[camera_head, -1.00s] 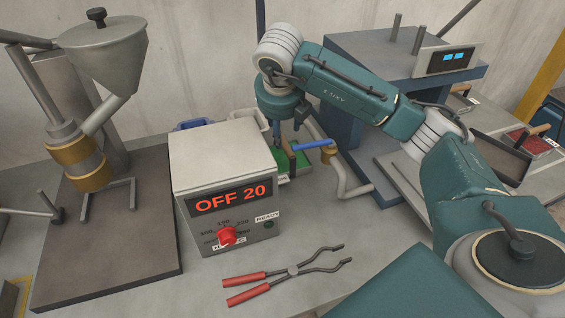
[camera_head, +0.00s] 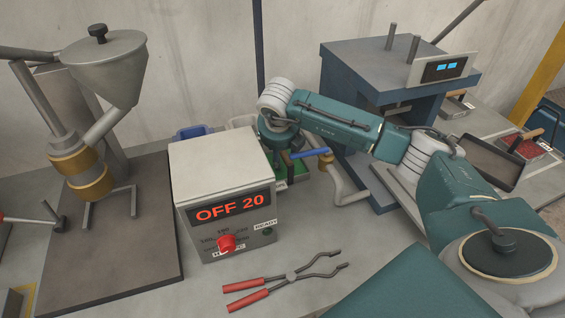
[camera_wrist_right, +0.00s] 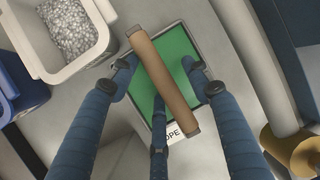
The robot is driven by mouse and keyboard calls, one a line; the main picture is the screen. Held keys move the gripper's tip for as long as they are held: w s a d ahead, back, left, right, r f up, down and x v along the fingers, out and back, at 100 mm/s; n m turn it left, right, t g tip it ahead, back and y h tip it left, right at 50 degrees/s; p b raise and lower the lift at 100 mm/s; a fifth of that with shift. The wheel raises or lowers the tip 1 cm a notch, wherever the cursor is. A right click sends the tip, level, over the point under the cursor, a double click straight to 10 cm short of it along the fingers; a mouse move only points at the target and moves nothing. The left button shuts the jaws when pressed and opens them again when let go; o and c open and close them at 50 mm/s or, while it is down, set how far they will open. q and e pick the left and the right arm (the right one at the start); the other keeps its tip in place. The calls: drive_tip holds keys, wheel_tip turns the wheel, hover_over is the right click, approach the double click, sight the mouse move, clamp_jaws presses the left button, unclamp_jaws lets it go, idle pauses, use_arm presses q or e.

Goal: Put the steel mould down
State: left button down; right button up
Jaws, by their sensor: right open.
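The steel mould (camera_wrist_right: 183,48) shows in the right wrist view as a thin-rimmed rectangular tray with a flat green inside. A brown wooden handle (camera_wrist_right: 163,78) lies across it, and a partly covered white label ending in "OPE" sits at its near edge. My right gripper (camera_wrist_right: 160,84) is open, its fingers spread on both sides of the handle with gaps. In the head view, the green area (camera_head: 296,172) shows behind the control box, under my right gripper (camera_head: 287,158), largely hidden. I cannot tell whether any finger touches the mould. My left gripper is out of view.
The control box (camera_head: 222,175) reads "OFF 20" and stands close in front. A white bin (camera_wrist_right: 75,68) of grey pellets and a blue bin (camera_wrist_right: 18,90) lie left. A blue press (camera_head: 390,70) and a bent pipe stand right. Red-handled tongs (camera_head: 290,278) lie in front.

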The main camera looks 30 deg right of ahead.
drive_tip(key=shift+f+b, duration=0.25)
drive_tip(key=shift+b, duration=0.2)
idle(0.3)
clamp_jaws()
drive_tip(key=shift+r, duration=0.1)
